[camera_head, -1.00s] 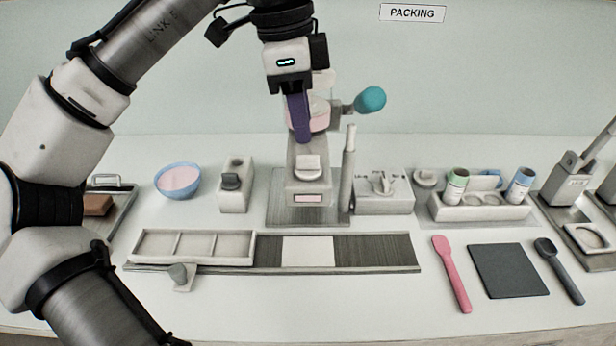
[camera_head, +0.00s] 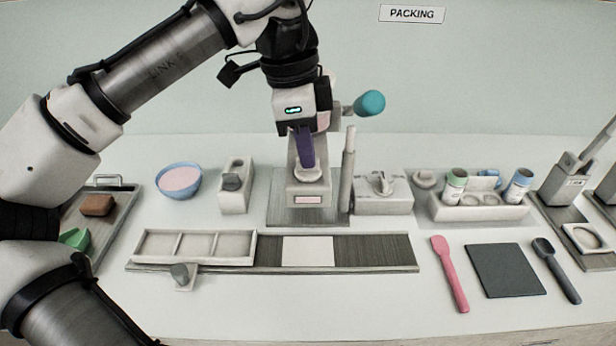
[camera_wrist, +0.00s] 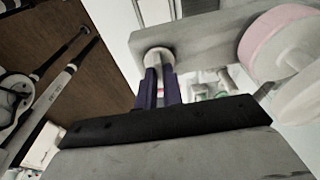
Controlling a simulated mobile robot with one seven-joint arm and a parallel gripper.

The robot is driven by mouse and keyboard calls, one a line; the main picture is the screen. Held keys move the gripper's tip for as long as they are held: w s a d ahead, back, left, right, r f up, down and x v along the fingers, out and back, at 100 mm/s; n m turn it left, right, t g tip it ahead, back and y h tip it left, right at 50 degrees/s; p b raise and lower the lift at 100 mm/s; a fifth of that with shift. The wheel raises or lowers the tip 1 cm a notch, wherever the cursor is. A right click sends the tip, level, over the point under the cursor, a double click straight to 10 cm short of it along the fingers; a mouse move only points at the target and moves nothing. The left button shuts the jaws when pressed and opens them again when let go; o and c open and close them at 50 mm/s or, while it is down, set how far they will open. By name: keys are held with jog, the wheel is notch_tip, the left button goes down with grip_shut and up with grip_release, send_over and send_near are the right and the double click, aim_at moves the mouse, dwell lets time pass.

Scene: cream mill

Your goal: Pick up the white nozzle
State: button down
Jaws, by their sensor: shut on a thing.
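The white nozzle (camera_head: 308,175) is at the front of the grey mill (camera_head: 309,192), low on its body. My gripper (camera_head: 307,164) reaches down to it from above with its purple fingers. In the wrist view the two fingers (camera_wrist: 159,76) are closed around the pale round nozzle (camera_wrist: 158,55), beside a grey bar of the mill. The nozzle is partly hidden by the fingers. I cannot tell whether it is apart from the mill.
The teal-knobbed handle (camera_head: 369,103) sticks out right of the mill. A grey upright rod (camera_head: 348,170) stands close on the right. A three-part tray (camera_head: 195,262) lies in front. A bowl of pink cream (camera_head: 179,181) is at the left, the grey switch box (camera_head: 384,203) at the right.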

dwell(0.3)
notch_tip(320, 180, up, 20)
jog(key=p, duration=0.5)
dwell(0.6)
